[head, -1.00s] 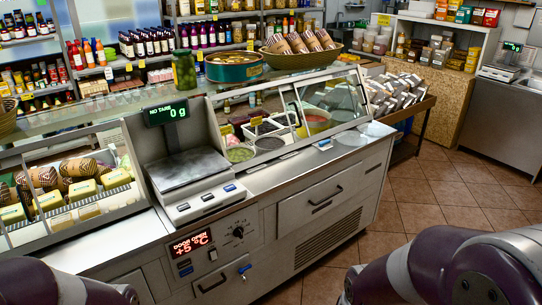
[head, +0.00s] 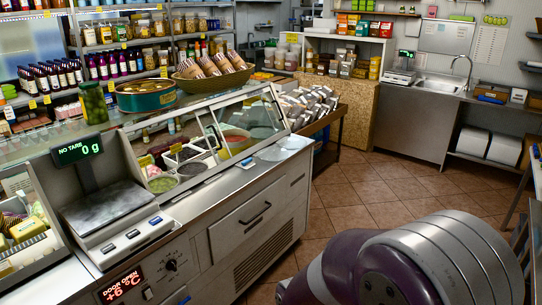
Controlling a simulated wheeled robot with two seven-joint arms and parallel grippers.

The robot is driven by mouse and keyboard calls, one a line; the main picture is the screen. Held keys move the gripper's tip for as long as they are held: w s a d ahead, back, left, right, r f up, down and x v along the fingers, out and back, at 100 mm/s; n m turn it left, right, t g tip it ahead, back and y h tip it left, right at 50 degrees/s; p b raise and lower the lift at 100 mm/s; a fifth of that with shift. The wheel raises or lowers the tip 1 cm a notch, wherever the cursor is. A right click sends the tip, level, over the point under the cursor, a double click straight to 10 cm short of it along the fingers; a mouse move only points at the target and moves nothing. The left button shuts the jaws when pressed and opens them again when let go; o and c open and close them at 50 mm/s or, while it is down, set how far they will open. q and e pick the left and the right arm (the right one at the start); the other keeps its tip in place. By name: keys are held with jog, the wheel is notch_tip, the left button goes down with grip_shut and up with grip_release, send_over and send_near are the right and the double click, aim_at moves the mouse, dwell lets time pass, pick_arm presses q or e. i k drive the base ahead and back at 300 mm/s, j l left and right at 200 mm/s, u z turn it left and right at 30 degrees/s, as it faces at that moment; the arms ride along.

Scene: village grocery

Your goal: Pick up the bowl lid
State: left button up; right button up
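No bowl lid can be made out with certainty. A pale, flat, roundish piece (head: 273,153) lies on the steel counter top at the right end of the glass display case; it is too small to tell whether it is the lid. Bowls of green (head: 162,184) and dark food (head: 192,169) sit behind the case's front glass. Neither gripper is in view. Only a thick purple and grey part of my own arm shows at the lower right.
The steel counter (head: 240,190) holds a scale (head: 108,208) and the glass case (head: 215,135). A wicker basket (head: 213,82), a round tin (head: 145,96) and a green jar (head: 93,103) stand on top. Tiled floor (head: 370,190) is open to the right; a sink unit (head: 420,110) stands behind.

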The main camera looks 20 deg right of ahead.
aim_at(272, 154)
jog(key=i+l+z, duration=0.5)
jog(key=i+z, duration=0.15)
jog(key=z, duration=0.2)
jog(key=i+l+z, duration=0.35)
jog(key=i, duration=0.3)
jog(key=i+z, duration=0.35)
jog(key=i, duration=0.3)
jog(key=i+u, duration=0.4)
jog(key=i+l+u, duration=0.2)
jog(key=i+u, duration=0.25)
jog(key=i+l+u, duration=0.55)
jog(key=u, duration=0.35)
jog(key=i+l+u, duration=0.25)
jog(key=u, duration=0.25)
jog(key=i+l+u, duration=0.1)
jog(key=l+u, duration=0.2)
jog(key=u, duration=0.2)
jog(key=i+l+u, duration=0.1)
jog(key=l+u, duration=0.2)
jog(key=u, duration=0.15)
jog(key=l+u, duration=0.35)
jog(key=u, duration=0.15)
jog(key=l+u, duration=0.35)
jog(key=u, duration=0.15)
jog(key=k+j, duration=0.05)
